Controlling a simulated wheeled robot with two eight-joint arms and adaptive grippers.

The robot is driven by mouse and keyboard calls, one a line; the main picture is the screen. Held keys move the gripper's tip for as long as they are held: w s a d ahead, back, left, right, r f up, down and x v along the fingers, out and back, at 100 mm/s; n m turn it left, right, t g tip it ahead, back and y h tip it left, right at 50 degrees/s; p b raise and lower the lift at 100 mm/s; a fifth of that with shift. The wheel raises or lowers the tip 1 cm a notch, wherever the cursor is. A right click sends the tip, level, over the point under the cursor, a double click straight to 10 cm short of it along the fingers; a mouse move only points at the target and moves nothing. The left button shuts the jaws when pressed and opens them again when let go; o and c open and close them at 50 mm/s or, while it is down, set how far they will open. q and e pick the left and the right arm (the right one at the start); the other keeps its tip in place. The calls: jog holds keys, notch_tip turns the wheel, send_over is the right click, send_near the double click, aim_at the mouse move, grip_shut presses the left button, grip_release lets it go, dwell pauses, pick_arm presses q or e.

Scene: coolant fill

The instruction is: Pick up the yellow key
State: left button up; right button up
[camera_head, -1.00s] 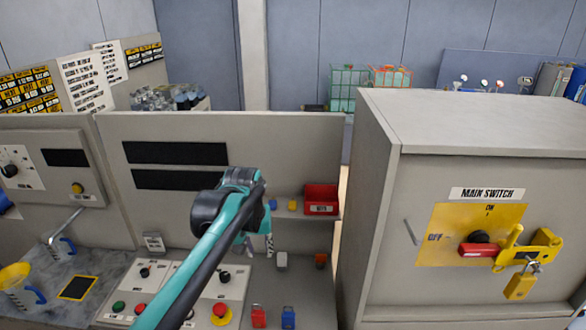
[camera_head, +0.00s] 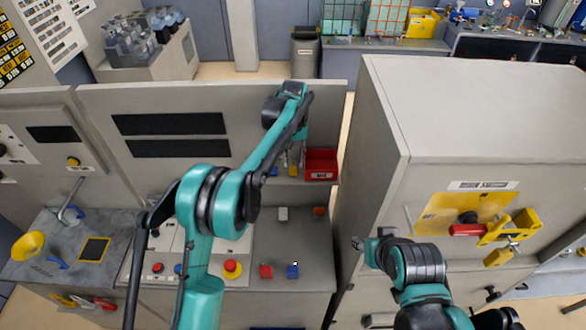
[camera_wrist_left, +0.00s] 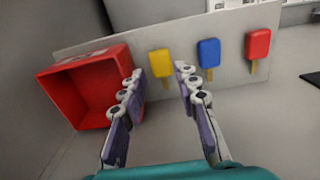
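The yellow key (camera_wrist_left: 161,63) hangs on a pale panel in the left wrist view, between the red bin and the blue key (camera_wrist_left: 208,54). It also shows small in the head view (camera_head: 293,170), partly behind my arm. A red key (camera_wrist_left: 258,46) hangs further right. My left gripper (camera_wrist_left: 160,73) is open and empty, its two fingers on either side of the yellow key in the picture. I cannot tell how far the fingertips are from it.
The red bin (camera_wrist_left: 86,86) is close to the left finger; it also shows in the head view (camera_head: 320,165). Red (camera_head: 265,271) and blue (camera_head: 293,270) padlocks sit on the console below. The main switch cabinet (camera_head: 440,130) stands at the right with a yellow padlock (camera_head: 500,256).

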aim_at(293, 169)
pick_arm(q)
notch_tip(293, 169, down, 3)
jog(key=shift+a+r, duration=0.1)
jog(key=shift+r, duration=0.1)
jog(key=shift+f, duration=0.4)
jog(key=shift+c, duration=0.4)
jog(key=c, duration=0.5)
jog(key=shift+o, duration=0.2)
jog(key=shift+r, duration=0.1)
